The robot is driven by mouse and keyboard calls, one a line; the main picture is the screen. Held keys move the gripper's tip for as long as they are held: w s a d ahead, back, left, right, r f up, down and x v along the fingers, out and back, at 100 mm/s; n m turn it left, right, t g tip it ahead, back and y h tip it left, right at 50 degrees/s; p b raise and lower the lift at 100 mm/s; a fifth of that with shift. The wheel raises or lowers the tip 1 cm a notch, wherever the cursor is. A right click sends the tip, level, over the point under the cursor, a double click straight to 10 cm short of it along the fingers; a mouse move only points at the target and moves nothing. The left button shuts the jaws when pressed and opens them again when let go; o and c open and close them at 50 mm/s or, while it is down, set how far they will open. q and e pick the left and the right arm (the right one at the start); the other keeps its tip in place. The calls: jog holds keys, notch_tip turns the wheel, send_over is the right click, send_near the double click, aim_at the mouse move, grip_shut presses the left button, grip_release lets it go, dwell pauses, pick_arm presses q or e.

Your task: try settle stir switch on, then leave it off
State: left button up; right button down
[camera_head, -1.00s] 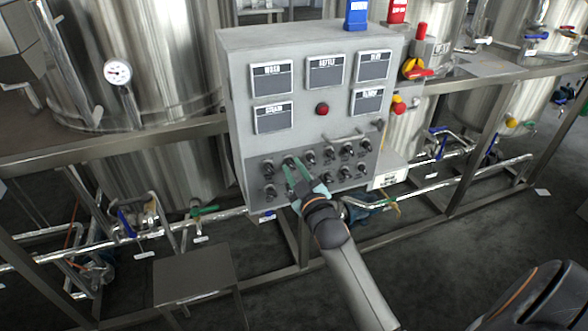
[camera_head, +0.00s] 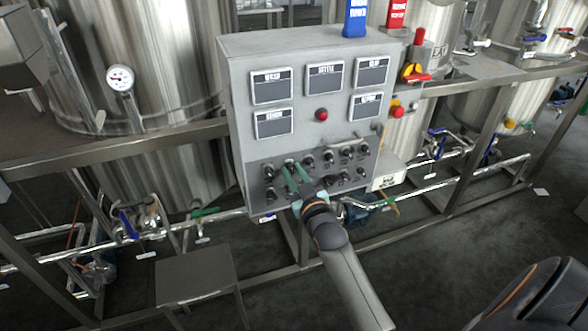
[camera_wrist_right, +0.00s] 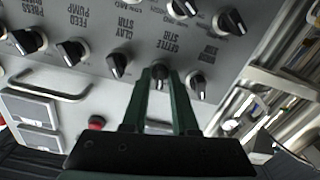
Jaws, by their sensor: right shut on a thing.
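The settle stir switch (camera_wrist_right: 160,74) is a dark rotary knob on the lower part of the grey control panel. It shows between my right gripper's fingertips in the wrist view, under the label SETTLE STIR. My right gripper (camera_wrist_right: 160,84) is shut on this knob, one green finger on each side. In the head view my right gripper (camera_head: 292,166) reaches up to the top knob row, and its fingers partly hide the knob. The knob's exact pointing direction is hard to read. My left gripper does not show.
The clay stir knob (camera_wrist_right: 118,64) and wash stir knob (camera_wrist_right: 197,84) sit close on either side. A metal stool (camera_head: 196,272) stands on the floor in front. Steel tanks and pipes surround the panel.

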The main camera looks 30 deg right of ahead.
jog(key=m+p, duration=0.1)
jog(key=m, duration=0.1)
jog(key=m+p, duration=0.1)
jog(key=m, duration=0.1)
jog(key=shift+r+m, duration=0.2)
jog(key=shift+m, duration=0.1)
jog(key=shift+m+p, duration=0.5)
jog(key=shift+m, duration=1.5)
jog(key=c, duration=0.9)
grip_release()
jog(key=shift+f, duration=0.15)
jog(key=shift+s+f, duration=0.1)
jog(key=shift+s, duration=0.05)
